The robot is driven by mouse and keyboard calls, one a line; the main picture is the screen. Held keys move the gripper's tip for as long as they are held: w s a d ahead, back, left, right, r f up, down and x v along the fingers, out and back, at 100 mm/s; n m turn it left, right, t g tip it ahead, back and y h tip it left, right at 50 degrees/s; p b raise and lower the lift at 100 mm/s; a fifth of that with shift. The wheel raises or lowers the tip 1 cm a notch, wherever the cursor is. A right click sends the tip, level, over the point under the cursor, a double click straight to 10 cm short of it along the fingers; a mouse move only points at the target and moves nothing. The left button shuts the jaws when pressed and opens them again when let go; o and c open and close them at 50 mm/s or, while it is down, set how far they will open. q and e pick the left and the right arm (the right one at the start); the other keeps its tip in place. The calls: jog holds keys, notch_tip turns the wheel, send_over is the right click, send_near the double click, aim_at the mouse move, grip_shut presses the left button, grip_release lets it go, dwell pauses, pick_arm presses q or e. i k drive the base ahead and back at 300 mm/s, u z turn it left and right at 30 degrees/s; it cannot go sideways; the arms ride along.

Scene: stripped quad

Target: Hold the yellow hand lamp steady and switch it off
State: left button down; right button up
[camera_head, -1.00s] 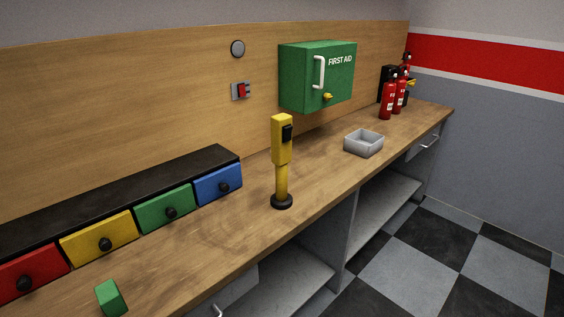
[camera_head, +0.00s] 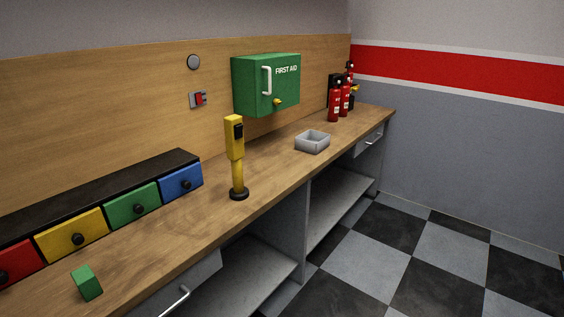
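The yellow hand lamp (camera_head: 235,158) stands upright on the wooden workbench, on a round black base. A black part, which may be its switch, sits on the right side of its upper body. I cannot tell whether the lamp is lit. Neither of my grippers shows in the head view, and nothing touches the lamp.
A row of coloured drawers (camera_head: 140,208) stands left of the lamp on the workbench (camera_head: 190,228). A green block (camera_head: 87,283) lies near the front edge.

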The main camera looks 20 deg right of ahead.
aim_at(239, 134)
jog(key=u, duration=0.1)
jog(key=k, duration=0.5)
jog(key=z, duration=1.3)
jog(key=i, duration=1.75)
jog(key=u, duration=1.15)
jog(key=i, duration=0.5)
jog(key=u, duration=0.55)
